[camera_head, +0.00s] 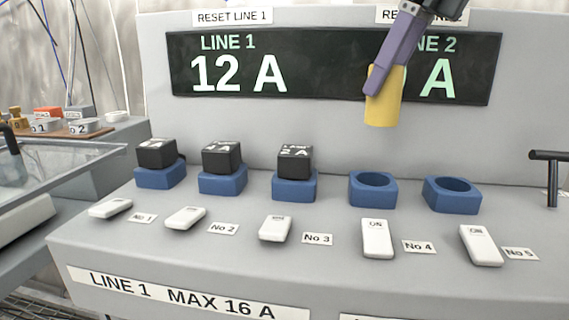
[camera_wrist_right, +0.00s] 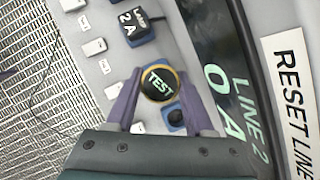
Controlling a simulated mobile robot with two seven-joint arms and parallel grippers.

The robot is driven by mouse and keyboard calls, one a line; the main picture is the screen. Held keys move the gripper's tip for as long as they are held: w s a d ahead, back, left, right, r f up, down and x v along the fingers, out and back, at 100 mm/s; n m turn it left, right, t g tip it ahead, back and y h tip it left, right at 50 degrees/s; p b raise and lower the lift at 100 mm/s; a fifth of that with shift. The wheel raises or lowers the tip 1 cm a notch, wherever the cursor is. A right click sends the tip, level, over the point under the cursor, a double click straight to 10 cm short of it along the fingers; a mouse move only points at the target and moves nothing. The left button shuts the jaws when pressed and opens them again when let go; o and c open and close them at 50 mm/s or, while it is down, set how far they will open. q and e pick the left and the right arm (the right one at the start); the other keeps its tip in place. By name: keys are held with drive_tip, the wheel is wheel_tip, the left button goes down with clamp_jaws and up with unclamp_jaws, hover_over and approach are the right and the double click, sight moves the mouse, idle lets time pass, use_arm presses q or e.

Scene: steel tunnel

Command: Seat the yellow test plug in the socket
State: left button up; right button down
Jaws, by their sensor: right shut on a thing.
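The yellow test plug (camera_head: 383,104) is a cylinder held upright in my right gripper (camera_head: 376,86), above and behind the blue sockets. In the right wrist view my right gripper (camera_wrist_right: 160,88) is shut around the plug (camera_wrist_right: 159,82), whose dark top reads TEST. Two blue sockets are empty: the one behind the No 4 label (camera_head: 372,189) and the one behind the No 5 label (camera_head: 452,194). The plug is clear of both. In the right wrist view the plug and fingers hide part of the socket row. My left gripper is out of view.
Black plugs (camera_head: 294,161) fill the three left sockets. White switches (camera_head: 377,239) line the front. The display (camera_head: 225,72) reads LINE 1, 12 A; the right wrist view shows LINE 2, 0 A. A black T-handle (camera_head: 551,170) stands at right; a tray (camera_head: 75,130) with small items lies left.

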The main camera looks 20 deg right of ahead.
sight(378, 150)
wheel_tip(378, 150, down, 11)
drive_tip(key=shift+r+b, duration=0.1)
drive_tip(key=shift+b, duration=0.85)
drive_tip(key=shift+c, duration=1.4)
unclamp_jaws()
drive_tip(key=shift+f, duration=0.2)
drive_tip(key=shift+r, duration=0.1)
drive_tip(key=shift+r, duration=0.3)
drive_tip(key=p+v, duration=0.2)
drive_tip(key=v, duration=0.9)
drive_tip(key=shift+d+r, duration=0.15)
drive_tip(key=shift+r, duration=0.1)
drive_tip(key=shift+s, duration=0.15)
